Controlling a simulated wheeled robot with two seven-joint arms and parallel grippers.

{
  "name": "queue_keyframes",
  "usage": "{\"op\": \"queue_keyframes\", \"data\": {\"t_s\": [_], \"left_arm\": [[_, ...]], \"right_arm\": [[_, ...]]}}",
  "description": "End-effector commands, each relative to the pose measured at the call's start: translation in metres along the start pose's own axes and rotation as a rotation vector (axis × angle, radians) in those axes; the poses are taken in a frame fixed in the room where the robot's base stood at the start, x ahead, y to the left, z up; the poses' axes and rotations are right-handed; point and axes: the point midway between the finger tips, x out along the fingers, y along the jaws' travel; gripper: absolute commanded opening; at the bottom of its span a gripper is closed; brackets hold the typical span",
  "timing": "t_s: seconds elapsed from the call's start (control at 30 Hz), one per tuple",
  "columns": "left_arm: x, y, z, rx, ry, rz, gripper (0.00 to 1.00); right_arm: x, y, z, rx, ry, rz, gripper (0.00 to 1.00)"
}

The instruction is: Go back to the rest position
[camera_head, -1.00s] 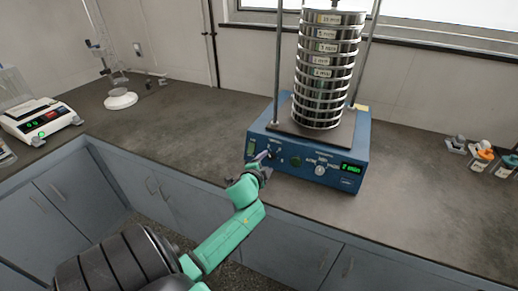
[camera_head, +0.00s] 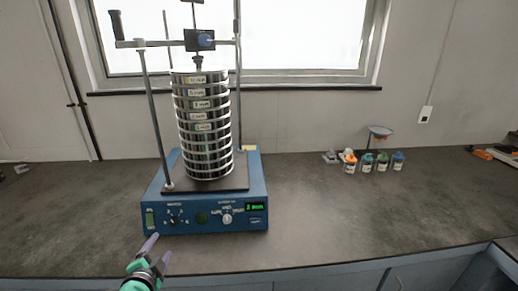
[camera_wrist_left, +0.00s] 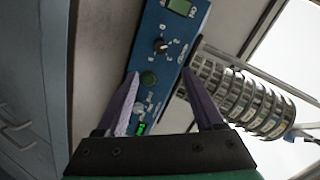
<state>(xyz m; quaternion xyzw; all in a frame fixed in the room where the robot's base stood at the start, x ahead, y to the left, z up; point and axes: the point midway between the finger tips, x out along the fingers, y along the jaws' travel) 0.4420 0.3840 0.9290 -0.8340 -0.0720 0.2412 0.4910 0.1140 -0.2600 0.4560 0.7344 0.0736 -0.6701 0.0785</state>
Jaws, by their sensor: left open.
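My left gripper (camera_head: 158,247) shows at the bottom left of the head view, just in front of and below the shaker's front left corner. In the left wrist view its two purple fingers (camera_wrist_left: 161,76) are spread apart with nothing between them. The blue sieve shaker (camera_head: 205,215) stands on the counter, with a stack of metal sieves (camera_head: 204,125) clamped upright on it. The shaker's control panel (camera_wrist_left: 162,62), with a dark knob, a round green button and lit displays, lies beyond the fingertips. My right gripper is in neither view.
Several small bottles with coloured caps (camera_head: 367,162) and a small dish on a stand (camera_head: 380,131) are at the back right of the dark counter (camera_head: 340,215). A window is behind.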

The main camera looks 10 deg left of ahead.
Motion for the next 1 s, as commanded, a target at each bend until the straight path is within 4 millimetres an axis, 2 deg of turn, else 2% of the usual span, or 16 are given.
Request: {"op": "queue_keyframes", "data": {"t_s": [0.07,0.13,0.27,0.4,0.63,0.67,0.8,1.0], "left_arm": [[-0.002,0.007,0.001,-0.038,-0.021,0.026,0.69],[-0.009,0.024,0.004,-0.127,-0.074,0.092,0.69],[-0.034,0.072,0.006,-0.328,-0.215,0.282,0.69],[-0.071,0.121,-0.001,-0.486,-0.356,0.492,0.69],[-0.141,0.176,-0.019,-0.61,-0.544,0.796,0.69],[-0.143,0.183,-0.018,-0.612,-0.562,0.816,0.69],[-0.118,0.224,-0.001,-0.598,-0.581,0.818,0.69],[-0.095,0.29,0.03,-0.581,-0.607,0.835,0.69]], "right_arm": [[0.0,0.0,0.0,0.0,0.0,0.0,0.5],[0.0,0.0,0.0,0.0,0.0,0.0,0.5],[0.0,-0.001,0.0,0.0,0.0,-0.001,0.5],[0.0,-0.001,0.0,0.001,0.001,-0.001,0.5],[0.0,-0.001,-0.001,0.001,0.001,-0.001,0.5],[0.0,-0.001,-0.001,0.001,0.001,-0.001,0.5],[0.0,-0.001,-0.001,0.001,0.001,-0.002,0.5],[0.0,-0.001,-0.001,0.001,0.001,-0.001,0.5]]}}
